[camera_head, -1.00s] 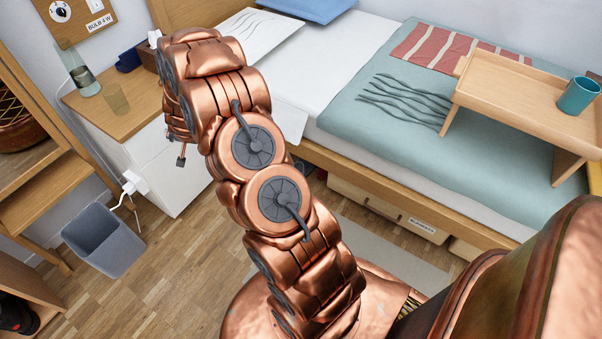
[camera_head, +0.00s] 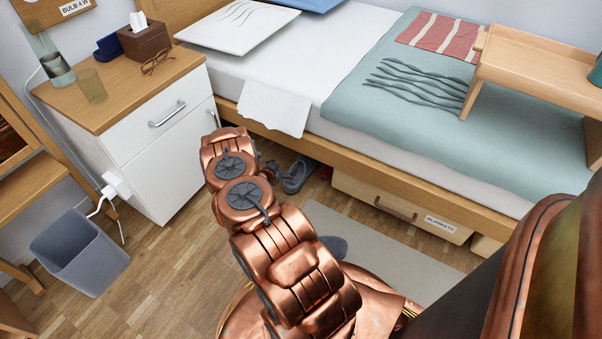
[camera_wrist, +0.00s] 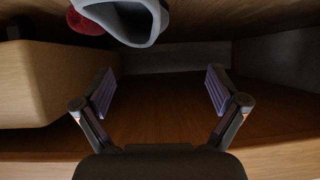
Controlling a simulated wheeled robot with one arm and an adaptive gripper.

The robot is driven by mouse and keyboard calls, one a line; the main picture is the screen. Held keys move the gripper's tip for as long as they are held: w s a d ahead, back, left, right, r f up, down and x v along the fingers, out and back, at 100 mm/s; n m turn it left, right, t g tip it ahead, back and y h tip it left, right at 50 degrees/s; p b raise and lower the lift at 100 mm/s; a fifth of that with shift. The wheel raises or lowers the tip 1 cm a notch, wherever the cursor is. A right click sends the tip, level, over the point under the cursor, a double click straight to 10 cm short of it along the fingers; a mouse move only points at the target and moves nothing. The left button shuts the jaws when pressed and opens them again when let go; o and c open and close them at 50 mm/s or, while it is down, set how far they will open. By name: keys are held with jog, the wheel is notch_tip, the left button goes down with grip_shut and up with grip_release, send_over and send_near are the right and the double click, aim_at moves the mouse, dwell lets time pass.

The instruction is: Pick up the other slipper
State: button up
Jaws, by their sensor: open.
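A grey slipper (camera_head: 299,174) lies on the floor at the edge of the bed, beside the blankets drawer. In the wrist view a grey slipper (camera_wrist: 125,20) shows at the top edge, partly cut off, its opening facing the camera. My gripper (camera_wrist: 160,92) is open and empty; the slipper is beyond and above its fingers in that picture, apart from them. Another grey rounded shape (camera_head: 335,245), perhaps the other slipper, shows on the rug behind my arm.
A red item (camera_wrist: 88,22) lies beside the slipper. The blankets drawer (camera_head: 390,205) is right of it under the bed rail (camera_head: 420,175). A white nightstand (camera_head: 165,165) stands left, with a grey bin (camera_head: 80,255).

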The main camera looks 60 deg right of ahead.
aim_at(300, 165)
jog(key=shift+s+d+f+g+h, duration=0.15)
jog(key=shift+s+d+f, duration=0.2)
jog(key=shift+s+f, duration=0.15)
jog(key=shift+s+d+f+g+h, duration=0.15)
jog(key=shift+s+d+f, duration=0.2)
jog(key=shift+s, duration=0.25)
jog(key=shift+s+d+f+b, duration=0.15)
jog(key=shift+d+f+b, duration=0.1)
jog(key=shift+b, duration=0.1)
jog(key=shift+b+x, duration=0.4)
jog(key=shift+x, duration=0.75)
jog(key=b+x, duration=0.2)
jog(key=x, duration=0.2)
jog(key=shift+s+d+b, duration=0.1)
jog(key=shift+b, duration=0.2)
jog(key=shift+d+f, duration=0.1)
jog(key=shift+d, duration=0.35)
jog(key=c, duration=1.3)
